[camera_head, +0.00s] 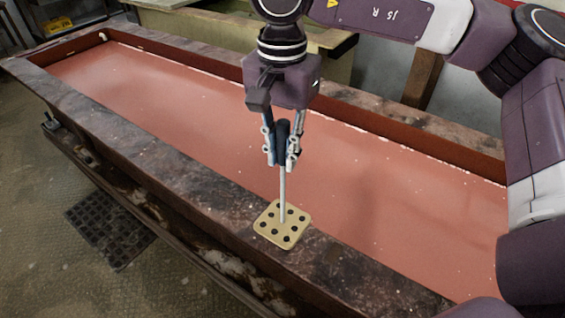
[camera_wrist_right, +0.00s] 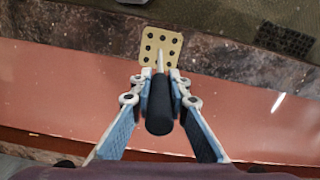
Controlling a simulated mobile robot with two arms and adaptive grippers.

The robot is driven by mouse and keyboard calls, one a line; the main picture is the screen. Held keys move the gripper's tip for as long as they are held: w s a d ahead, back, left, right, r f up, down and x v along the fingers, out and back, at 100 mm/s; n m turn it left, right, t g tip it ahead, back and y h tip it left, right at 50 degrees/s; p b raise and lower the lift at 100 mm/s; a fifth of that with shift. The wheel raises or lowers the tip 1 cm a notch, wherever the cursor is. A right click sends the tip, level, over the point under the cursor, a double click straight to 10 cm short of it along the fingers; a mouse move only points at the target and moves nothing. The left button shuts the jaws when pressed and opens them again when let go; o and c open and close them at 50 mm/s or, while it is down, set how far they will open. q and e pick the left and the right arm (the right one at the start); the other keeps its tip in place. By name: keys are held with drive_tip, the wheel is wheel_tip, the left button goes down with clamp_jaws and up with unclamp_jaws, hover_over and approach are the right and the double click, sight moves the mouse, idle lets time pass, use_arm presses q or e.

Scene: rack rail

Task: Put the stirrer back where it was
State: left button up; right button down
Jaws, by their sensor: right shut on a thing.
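The stirrer has a dark cylindrical handle (camera_head: 283,142), a thin grey metal rod (camera_head: 282,190) and a square, pale yellow plate (camera_head: 291,231) with several dark holes at its lower end. My right gripper (camera_head: 281,161) points down and is shut on the handle, its fingers on both sides. The stirrer is nearly upright, with the plate over the near ledge of the long trough (camera_head: 150,160). I cannot tell whether the plate touches the ledge. In the right wrist view the handle (camera_wrist_right: 159,105) sits between the fingers, with the plate (camera_wrist_right: 172,42) beyond. My left gripper is not in view.
The trough has a wide, flat reddish floor (camera_head: 190,110) that looks clear. Its stained rim runs around it. A dark grate (camera_head: 110,228) lies on the floor at the left. A pale bench or tank (camera_head: 205,25) stands behind the trough.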

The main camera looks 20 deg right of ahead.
sight(282, 123)
wheel_tip(282, 123, down, 4)
drive_tip(key=shift+w+r+p, duration=0.1)
drive_tip(key=shift+r+p, duration=0.1)
drive_tip(key=shift+p, duration=0.15)
drive_tip(key=shift+f+b, duration=0.2)
drive_tip(key=shift+b, duration=0.1)
drive_tip(key=c, duration=1.8)
unclamp_jaws()
drive_tip(key=shift+c, duration=0.2)
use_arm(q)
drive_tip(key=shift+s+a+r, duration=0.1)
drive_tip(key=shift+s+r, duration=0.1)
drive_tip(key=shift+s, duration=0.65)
use_arm(e)
drive_tip(key=shift+r, duration=0.1)
drive_tip(key=shift+r, duration=0.15)
wheel_tip(282, 123, up, 12)
drive_tip(key=shift+b, duration=0.8)
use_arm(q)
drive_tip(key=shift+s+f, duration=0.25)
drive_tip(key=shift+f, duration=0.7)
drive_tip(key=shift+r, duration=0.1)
use_arm(e)
drive_tip(key=shift+r, duration=0.1)
